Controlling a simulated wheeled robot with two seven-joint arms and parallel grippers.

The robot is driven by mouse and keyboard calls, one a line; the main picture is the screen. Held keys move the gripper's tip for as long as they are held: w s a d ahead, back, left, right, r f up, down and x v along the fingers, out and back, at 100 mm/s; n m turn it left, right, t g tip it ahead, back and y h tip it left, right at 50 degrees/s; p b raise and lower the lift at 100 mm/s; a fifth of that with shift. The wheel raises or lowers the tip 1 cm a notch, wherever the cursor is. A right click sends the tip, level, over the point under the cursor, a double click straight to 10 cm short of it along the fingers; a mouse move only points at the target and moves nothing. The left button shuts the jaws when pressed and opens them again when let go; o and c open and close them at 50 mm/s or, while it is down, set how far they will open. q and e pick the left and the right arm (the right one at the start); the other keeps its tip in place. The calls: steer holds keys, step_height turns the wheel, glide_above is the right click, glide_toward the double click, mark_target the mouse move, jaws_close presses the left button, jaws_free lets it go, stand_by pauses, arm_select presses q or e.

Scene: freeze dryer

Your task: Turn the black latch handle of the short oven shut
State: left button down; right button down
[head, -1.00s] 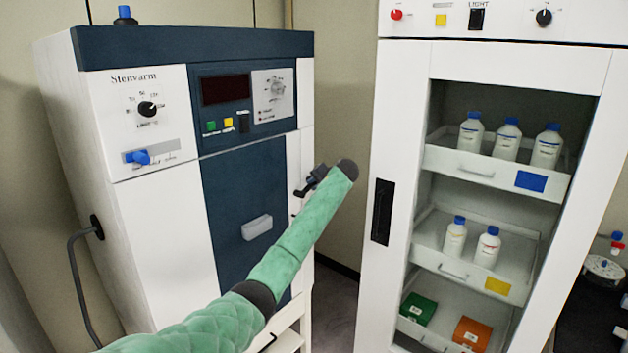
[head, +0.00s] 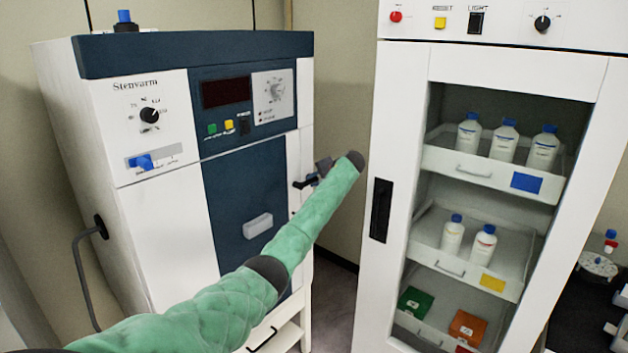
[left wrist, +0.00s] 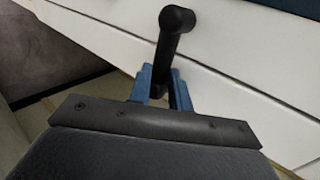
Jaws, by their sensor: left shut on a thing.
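The short oven (head: 165,225), white with a dark blue front panel, stands at the left in the head view. Its black latch handle (head: 304,182) is on the right edge of the door, partly hidden by my gripper. In the left wrist view the handle (left wrist: 168,45) is a black bar with a round end, set against the white oven front. My left gripper (head: 314,176) is at the handle, and its blue fingers (left wrist: 162,92) are shut around the bar's near end. The door looks closed against the body. My right gripper is not in view.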

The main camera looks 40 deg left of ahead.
arm_select(q)
steer(key=shift+w+r, duration=0.2)
steer(key=shift+r, duration=0.35)
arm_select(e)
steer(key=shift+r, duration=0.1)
arm_select(q)
steer(key=c, duration=1.6)
jaws_free()
steer(key=o, duration=0.3)
steer(key=shift+w+f, duration=0.1)
steer(key=shift+w, duration=0.05)
steer(key=shift+w+d+f, duration=0.2)
steer(key=shift+f, duration=0.2)
steer(key=shift+s+d+r+b, duration=0.2)
steer(key=shift+d+r+b, duration=0.05)
steer(key=shift+d+b, duration=0.1)
steer(key=b+v, duration=0.2)
steer(key=v, duration=0.5)
steer(key=shift+w+b, duration=0.25)
steer(key=shift+b, duration=0.15)
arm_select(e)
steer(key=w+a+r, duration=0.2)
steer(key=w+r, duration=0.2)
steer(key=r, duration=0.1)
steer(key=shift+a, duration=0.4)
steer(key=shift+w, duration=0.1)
